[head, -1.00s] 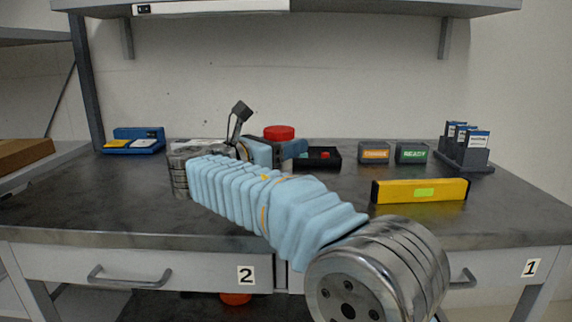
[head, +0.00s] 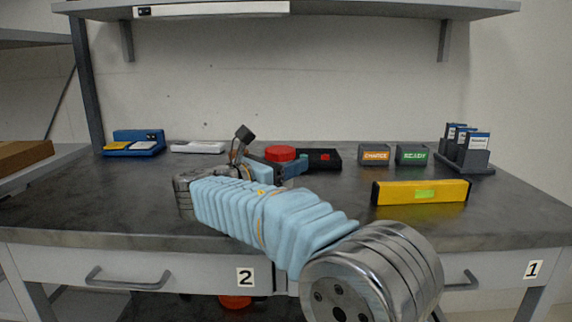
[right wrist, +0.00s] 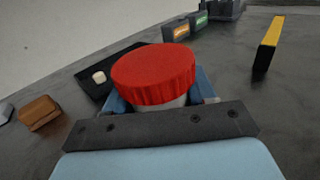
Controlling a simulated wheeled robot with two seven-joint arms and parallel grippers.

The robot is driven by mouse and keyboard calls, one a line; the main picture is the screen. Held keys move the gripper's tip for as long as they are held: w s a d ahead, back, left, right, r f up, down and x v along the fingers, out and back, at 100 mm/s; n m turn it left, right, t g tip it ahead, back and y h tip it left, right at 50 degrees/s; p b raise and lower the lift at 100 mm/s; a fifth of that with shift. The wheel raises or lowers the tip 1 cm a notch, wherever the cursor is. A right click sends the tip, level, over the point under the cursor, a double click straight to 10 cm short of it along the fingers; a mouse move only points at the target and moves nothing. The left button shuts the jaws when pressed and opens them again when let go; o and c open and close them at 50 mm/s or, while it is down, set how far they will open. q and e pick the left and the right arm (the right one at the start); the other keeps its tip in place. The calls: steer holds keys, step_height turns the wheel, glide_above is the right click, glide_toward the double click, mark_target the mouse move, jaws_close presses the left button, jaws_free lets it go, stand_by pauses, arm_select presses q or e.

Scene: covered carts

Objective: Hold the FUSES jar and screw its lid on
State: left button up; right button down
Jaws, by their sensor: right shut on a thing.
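A red ribbed lid (right wrist: 153,75) sits on top of a whitish jar body (right wrist: 165,104) in the right wrist view. The blue fingers of my right gripper (right wrist: 160,100) stand on both sides of the body, below the lid, shut on it. In the head view the red lid (head: 280,154) shows behind my right gripper (head: 288,169), left of the black tray. The gripper and my sleeved arm hide most of the jar. No FUSES label shows, and I cannot tell how tightly the lid sits. My left gripper is out of view.
A black tray (head: 323,167) with a small red item lies behind the lid. CHARGE (head: 375,155) and READY (head: 411,155) boxes, a yellow bar (head: 421,192) and a grey rack (head: 467,161) stand to the right. The bench's front left is clear.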

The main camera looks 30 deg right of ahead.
steer(key=shift+f, duration=0.15)
steer(key=shift+c, duration=1.9)
jaws_free()
steer(key=shift+a+r, duration=0.2)
steer(key=shift+a, duration=0.1)
steer(key=v, duration=1.1)
steer(key=shift+s+a, duration=0.1)
steer(key=shift+s, duration=0.05)
steer(key=shift+a, duration=0.1)
steer(key=shift+s, duration=0.1)
